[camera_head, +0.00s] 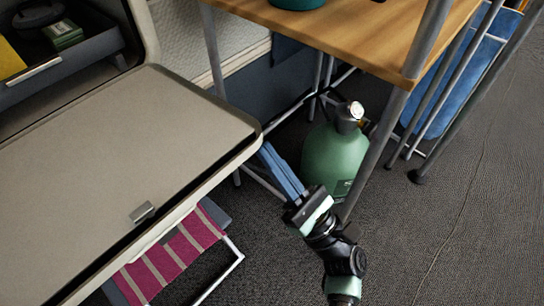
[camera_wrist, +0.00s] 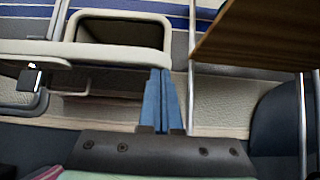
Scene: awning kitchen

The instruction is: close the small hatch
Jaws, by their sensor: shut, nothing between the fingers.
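The hatch door (camera_head: 105,150) is a beige panel with rounded corners and a small metal latch (camera_head: 143,212). It stands open, swung out nearly flat in front of its opening. In the wrist view the door (camera_wrist: 100,52) shows nearly edge-on at the left, with its latch (camera_wrist: 30,78) at far left. My gripper (camera_head: 265,150) has its blue fingers shut and empty, with the tips close to the door's right corner. In the wrist view the fingertips (camera_wrist: 160,72) are by the door's right end. I cannot tell whether they touch it.
A wooden table (camera_head: 345,30) on metal legs stands to the right of the door. A green gas bottle (camera_head: 335,160) stands under it, beside my arm. A striped folding stool (camera_head: 175,250) is below the door. The carpet at the right is mostly clear.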

